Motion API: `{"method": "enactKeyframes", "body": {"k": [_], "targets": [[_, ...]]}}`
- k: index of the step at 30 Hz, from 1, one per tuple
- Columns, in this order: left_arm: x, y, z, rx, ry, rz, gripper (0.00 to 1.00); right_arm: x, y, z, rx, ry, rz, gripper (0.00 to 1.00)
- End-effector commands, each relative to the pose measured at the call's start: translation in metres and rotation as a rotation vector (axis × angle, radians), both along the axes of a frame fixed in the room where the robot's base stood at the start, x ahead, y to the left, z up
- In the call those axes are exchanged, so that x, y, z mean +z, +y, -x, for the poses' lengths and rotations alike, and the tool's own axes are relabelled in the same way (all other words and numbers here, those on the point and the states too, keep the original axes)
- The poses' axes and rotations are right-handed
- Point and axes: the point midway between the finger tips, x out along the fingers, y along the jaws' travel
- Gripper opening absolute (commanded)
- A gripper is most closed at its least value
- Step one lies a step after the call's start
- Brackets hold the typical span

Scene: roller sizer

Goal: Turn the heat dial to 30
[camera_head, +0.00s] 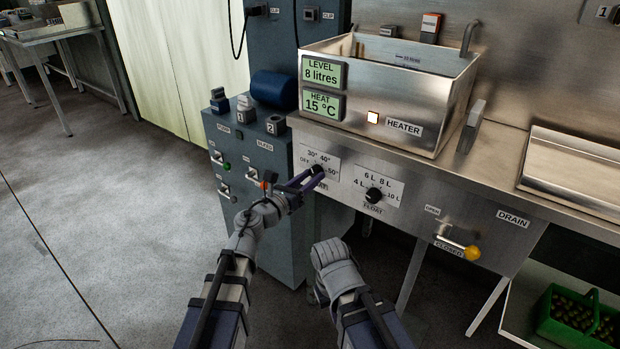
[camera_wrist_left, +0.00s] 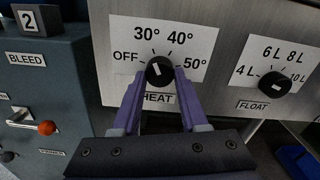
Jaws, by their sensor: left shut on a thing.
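The black heat dial (camera_head: 317,169) sits on the front panel of the steel sink unit, on a white scale marked OFF, 30°, 40° and 50°. In the left wrist view the dial (camera_wrist_left: 160,70) has a white mark that seems to point up and left, roughly toward 30°. My left gripper (camera_head: 314,179) is shut on the heat dial, with its purple fingers (camera_wrist_left: 160,84) on either side of the knob. The heat display (camera_head: 321,105) reads 15 °C. My right gripper (camera_head: 335,265) is low in the middle, away from the panel, its fingers hidden.
The float dial (camera_head: 374,195) is just right of the heat dial. The yellow-tipped drain lever (camera_head: 472,252) is farther right. A grey-blue cabinet (camera_head: 275,220) with bleed and pump controls stands close on the left. The heater lamp (camera_head: 373,118) glows. Open floor lies at left.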

Motion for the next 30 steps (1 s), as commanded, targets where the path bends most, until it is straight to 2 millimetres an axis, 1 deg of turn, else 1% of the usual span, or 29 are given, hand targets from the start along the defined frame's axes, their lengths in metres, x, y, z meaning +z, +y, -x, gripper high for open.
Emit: {"method": "enactKeyframes", "body": {"k": [17,18,26,30], "targets": [[-0.0005,-0.0001,0.0006,-0.001,-0.019,-0.028,0.0,-0.0003,0.0,0.0,0.0,0.0,0.0,0.0],[-0.0005,-0.0001,0.0006,-0.001,-0.019,-0.028,0.44,-0.0003,0.0,0.0,0.0,0.0,0.0,0.0],[-0.0003,0.0,0.0003,0.0,-0.019,-0.027,0.73,-0.0002,0.0,0.0,0.0,0.0,0.0,0.0],[-0.0002,0.0,0.0001,0.0,-0.019,-0.026,0.73,-0.0001,0.0,0.0,0.0,0.0,0.0,0.0]]}}
